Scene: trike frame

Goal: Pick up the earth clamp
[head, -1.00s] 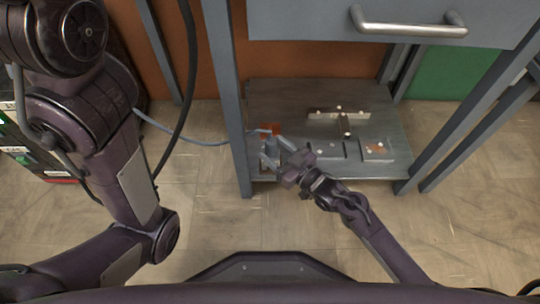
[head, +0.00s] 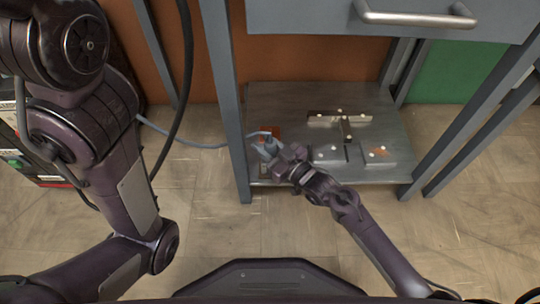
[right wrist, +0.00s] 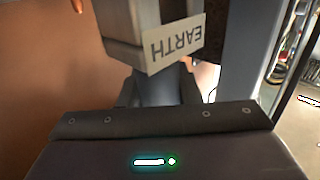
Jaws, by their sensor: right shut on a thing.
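The earth clamp (head: 267,149) is a grey piece at the left front of the low grey shelf, with a grey cable running off to the left. In the right wrist view the clamp (right wrist: 150,27) carries a white label reading EARTH, seen upside down. My right gripper (head: 277,157) is shut on the clamp; the wrist view shows the clamp's grey body between the fingers (right wrist: 147,93). Whether the clamp touches the shelf cannot be told. My left arm shows at the left of the head view, but its gripper is out of view.
The low shelf (head: 285,100) holds several metal pieces with pale dots (head: 340,118) and an orange patch (head: 270,132) beside the clamp. A grey table leg (head: 225,100) stands close left of the clamp. A drawer with a handle (head: 415,18) overhangs the shelf.

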